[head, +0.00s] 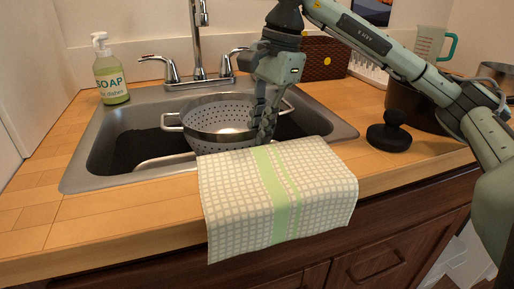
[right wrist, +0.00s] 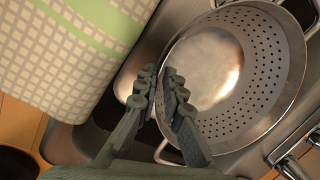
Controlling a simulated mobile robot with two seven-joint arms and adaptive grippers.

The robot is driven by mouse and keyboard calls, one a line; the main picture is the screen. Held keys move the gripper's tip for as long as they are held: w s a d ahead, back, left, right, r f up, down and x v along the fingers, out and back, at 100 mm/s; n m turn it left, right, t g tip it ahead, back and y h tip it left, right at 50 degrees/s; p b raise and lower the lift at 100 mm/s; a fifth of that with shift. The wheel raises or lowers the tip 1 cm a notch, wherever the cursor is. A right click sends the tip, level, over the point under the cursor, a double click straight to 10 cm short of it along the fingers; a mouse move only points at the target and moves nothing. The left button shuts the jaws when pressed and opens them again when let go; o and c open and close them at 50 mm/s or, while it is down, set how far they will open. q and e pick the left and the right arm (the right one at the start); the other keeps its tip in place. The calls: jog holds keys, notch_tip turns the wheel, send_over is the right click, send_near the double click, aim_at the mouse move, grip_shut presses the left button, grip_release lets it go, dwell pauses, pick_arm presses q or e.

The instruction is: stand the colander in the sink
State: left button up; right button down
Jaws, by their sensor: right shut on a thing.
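The metal colander (head: 205,115) with two loop handles is within the sink (head: 100,135), its open side up and looking roughly level. It also shows in the right wrist view (right wrist: 255,60), with its holes and shiny bottom. My right gripper (head: 262,130) reaches down at the colander's right front and is shut on its rim, one finger inside and one outside. In the right wrist view the fingertips (right wrist: 162,85) meet at the rim. Whether the colander rests on the sink floor is hidden. My left gripper is out of view.
A checked towel (head: 230,195) hangs over the counter's front edge. The faucet (head: 197,45) stands behind the sink, with a soap bottle (head: 111,80) at left. A black knobbed object (head: 389,135), dark pot (head: 420,105) and measuring jug (head: 428,45) stand at right.

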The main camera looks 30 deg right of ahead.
jog(key=shift+d+x, duration=0.15)
jog(key=shift+x, duration=0.8)
jog(key=shift+d+x, duration=0.15)
jog(key=shift+x, duration=0.75)
jog(key=shift+s+f, duration=0.2)
jog(key=c, duration=1.6)
grip_release()
jog(key=shift+c, duration=0.2)
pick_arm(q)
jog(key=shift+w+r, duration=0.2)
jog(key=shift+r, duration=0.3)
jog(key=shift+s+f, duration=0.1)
